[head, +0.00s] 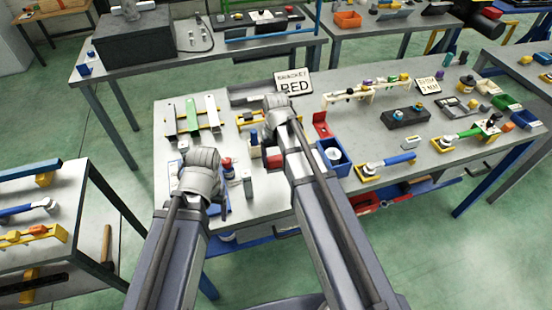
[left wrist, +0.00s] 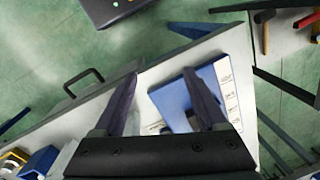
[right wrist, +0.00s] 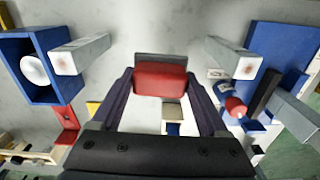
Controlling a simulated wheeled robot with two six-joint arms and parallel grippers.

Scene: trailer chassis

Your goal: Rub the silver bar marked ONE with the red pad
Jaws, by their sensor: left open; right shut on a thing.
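My right gripper (right wrist: 160,82) is shut on the red pad (right wrist: 160,78), a red block with a grey edge. The pad also shows in the head view (head: 275,162), below my right wrist. In the right wrist view one upright silver bar (right wrist: 80,54) stands left of the pad and another (right wrist: 230,57) stands right of it. The pad appears apart from both. One bar shows in the head view (head: 247,184); the other is hidden behind my right arm. I cannot read any marking on them. My left gripper (left wrist: 160,80) is open and empty over the bench's front left part.
A blue bin (head: 334,157) with a white round thing stands right of my right arm. A blue board with a white printed sheet (left wrist: 228,85) lies below my left gripper. A sign (head: 293,83) stands behind.

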